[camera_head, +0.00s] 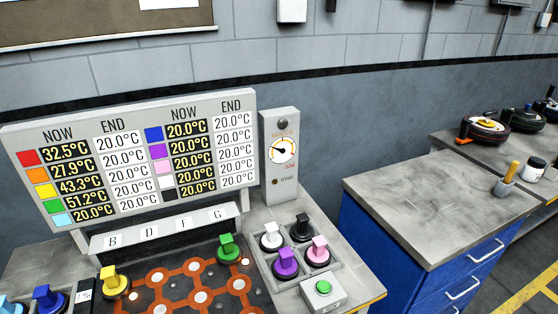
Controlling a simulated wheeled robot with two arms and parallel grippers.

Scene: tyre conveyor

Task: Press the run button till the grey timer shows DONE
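The run button (323,287) is a green round cap on a small light box at the front of the bench, right of centre. A label on the box's front is too small to read surely. The grey timer (282,150) is a tall upright box behind it, with a round white dial. Its dark needle seems to point to the upper left. Small red lettering sits above the dial and at its lower right, and a small dark lamp is below. Neither of my grippers is in view. Nothing touches the button.
A wide display board (130,160) lists NOW and END temperatures. Before it, an orange-tracked plate (180,285) carries yellow and green pegs. A tray (300,266) with white, black, purple and pink pegs stands behind the button. A blue cabinet (420,250) stands right, its top mostly clear.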

